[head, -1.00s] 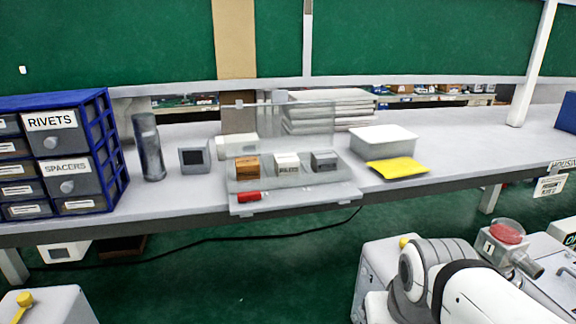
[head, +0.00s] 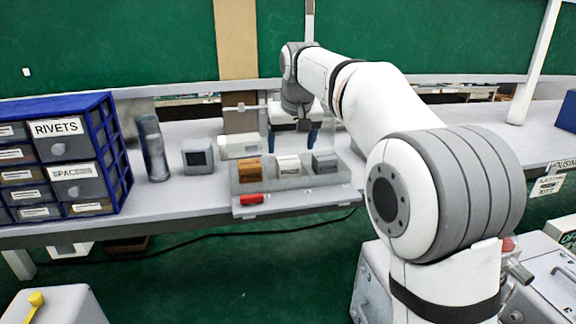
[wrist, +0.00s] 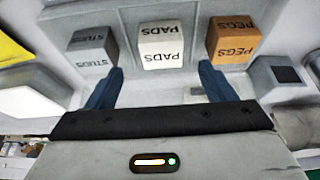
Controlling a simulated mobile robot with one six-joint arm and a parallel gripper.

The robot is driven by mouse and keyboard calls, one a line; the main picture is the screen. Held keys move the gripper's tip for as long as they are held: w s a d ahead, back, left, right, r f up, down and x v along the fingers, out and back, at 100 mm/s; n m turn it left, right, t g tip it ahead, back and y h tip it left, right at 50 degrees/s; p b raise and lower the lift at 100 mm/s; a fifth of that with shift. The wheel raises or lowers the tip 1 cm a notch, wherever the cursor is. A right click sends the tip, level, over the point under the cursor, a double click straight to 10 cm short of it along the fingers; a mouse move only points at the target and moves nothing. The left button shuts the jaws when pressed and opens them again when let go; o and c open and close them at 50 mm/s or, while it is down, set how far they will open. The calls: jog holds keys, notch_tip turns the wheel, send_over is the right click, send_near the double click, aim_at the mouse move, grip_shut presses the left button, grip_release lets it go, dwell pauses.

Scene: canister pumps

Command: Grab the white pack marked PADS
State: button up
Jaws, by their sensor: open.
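The white pack marked PADS (wrist: 161,46) sits in the middle of a row of three packs, and it also shows in the head view (head: 288,165). A grey pack marked STUDS (wrist: 92,48) is on one side and an orange-brown pack marked PEGS (wrist: 231,40) on the other. All three sit in a grey tray (head: 262,186). My gripper (wrist: 160,84) is open and empty, its blue fingers spread wider than the PADS pack. In the head view it hangs above and behind the row. The fingertips appear short of the pack.
A red object (head: 252,199) lies at the tray's front. A grey box with a dark face (head: 198,157) and a dark cylinder (head: 153,150) stand left of the tray. A blue drawer cabinet (head: 62,158) fills the left end.

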aim_at(289, 160)
jog(key=p+x, duration=0.2)
jog(key=x, duration=0.5)
jog(key=shift+a+f, duration=0.1)
jog(key=shift+f, duration=0.3)
jog(key=shift+c, duration=0.3)
jog(key=shift+r, duration=0.1)
jog(key=c, duration=1)
